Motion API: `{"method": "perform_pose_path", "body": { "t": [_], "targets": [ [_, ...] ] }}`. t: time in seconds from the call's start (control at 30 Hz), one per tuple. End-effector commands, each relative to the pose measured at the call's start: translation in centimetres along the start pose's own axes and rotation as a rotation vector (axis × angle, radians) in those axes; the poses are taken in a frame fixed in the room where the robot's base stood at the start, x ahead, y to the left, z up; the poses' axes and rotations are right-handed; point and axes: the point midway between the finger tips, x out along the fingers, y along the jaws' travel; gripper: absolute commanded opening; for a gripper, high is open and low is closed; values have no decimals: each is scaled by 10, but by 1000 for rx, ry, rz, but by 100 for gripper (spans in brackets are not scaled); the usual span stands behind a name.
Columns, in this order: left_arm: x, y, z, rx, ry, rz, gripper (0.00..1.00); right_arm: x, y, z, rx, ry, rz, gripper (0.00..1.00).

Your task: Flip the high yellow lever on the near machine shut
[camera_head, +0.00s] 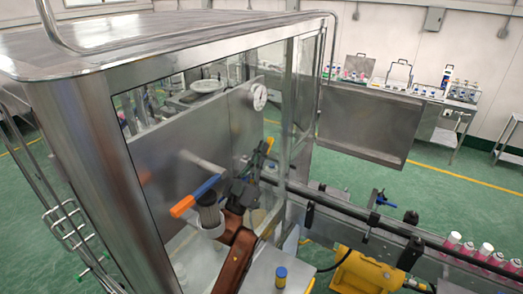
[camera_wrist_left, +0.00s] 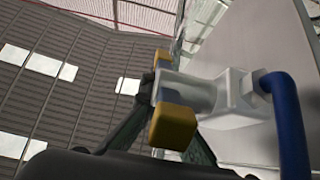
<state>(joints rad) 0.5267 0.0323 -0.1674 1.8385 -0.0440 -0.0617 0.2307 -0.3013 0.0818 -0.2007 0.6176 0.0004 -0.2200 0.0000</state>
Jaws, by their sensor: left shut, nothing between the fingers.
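The near machine (camera_head: 200,100) is a steel cabinet with glass sides and a round gauge (camera_head: 258,97). A small yellow piece, which looks like the high lever (camera_head: 268,146), shows below the gauge. My left gripper (camera_head: 262,164) is shut and empty, close to it. In the left wrist view, the yellow lever (camera_wrist_left: 172,126) crosses a pale valve body (camera_wrist_left: 228,92), and the dark fingertips (camera_wrist_left: 147,88) are right beside it. I cannot tell whether they touch. A blue handle (camera_wrist_left: 287,120) curves off the body's right side. My right gripper is out of view.
An orange-and-blue lever (camera_head: 195,197) and a pale rod (camera_head: 203,160) lie left of my gripper. A steel panel (camera_head: 370,125) juts out to the right.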

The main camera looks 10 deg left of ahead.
Motion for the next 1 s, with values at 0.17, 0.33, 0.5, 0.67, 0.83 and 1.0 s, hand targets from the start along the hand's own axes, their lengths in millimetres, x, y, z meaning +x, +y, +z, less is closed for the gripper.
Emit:
{"method": "perform_pose_path", "body": {
  "t": [0.17,0.33,0.5,0.67,0.83,1.0],
  "targets": [
    [-17,-1,1,1,-2,-1,0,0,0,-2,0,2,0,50],
    [-52,-1,2,1,-3,-2,0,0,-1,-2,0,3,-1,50],
    [-86,0,1,1,-3,-1,0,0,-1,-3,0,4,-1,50],
    [-109,0,1,1,-2,-1,0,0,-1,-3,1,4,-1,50],
    [-119,1,0,1,-1,0,0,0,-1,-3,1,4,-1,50],
    [-120,1,0,0,0,0,0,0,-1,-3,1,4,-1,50]
  ]
}}
